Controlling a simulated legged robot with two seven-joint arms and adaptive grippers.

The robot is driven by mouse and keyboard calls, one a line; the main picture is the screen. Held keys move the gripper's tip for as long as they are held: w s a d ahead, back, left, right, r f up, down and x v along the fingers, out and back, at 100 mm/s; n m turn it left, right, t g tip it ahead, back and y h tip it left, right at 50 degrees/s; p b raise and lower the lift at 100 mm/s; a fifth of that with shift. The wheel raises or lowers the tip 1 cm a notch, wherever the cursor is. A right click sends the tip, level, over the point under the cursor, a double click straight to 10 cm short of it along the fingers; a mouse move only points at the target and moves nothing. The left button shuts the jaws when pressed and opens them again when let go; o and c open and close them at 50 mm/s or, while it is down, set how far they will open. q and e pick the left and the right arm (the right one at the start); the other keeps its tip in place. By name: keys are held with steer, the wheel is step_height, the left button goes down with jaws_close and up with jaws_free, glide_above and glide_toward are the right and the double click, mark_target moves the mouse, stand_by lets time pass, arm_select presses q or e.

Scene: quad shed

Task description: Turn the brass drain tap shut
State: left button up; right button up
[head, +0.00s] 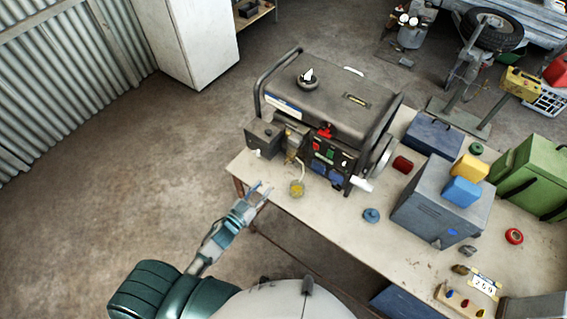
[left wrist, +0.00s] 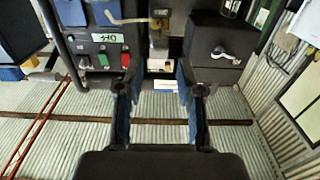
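The generator (head: 325,105) stands on the workbench, its control panel facing me. A small brass-coloured fitting (head: 291,158), which looks like the drain tap, sits low between the panel and a dark box. In the left wrist view, upside down, a brass part (left wrist: 159,24) shows at the top middle, beside a pale hose; its handle position is too small to tell. My left gripper (head: 262,191) is open and empty, near the bench edge, left of a small jar and apart from the tap. In the left wrist view its fingers (left wrist: 156,82) are spread. My right gripper is out of view.
The small jar with yellow contents (head: 297,188) stands below the pale hose. The dark box (head: 263,139) lies left of the fitting. A blue-grey toolbox (head: 428,211) and a blue round lid (head: 371,215) are further right. The floor left of the bench is clear.

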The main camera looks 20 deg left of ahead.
mark_target(287, 161)
arm_select(q)
steer(key=x, duration=1.3)
steer(key=shift+w+p, duration=0.2)
steer(key=shift+p, duration=0.2)
jaws_close()
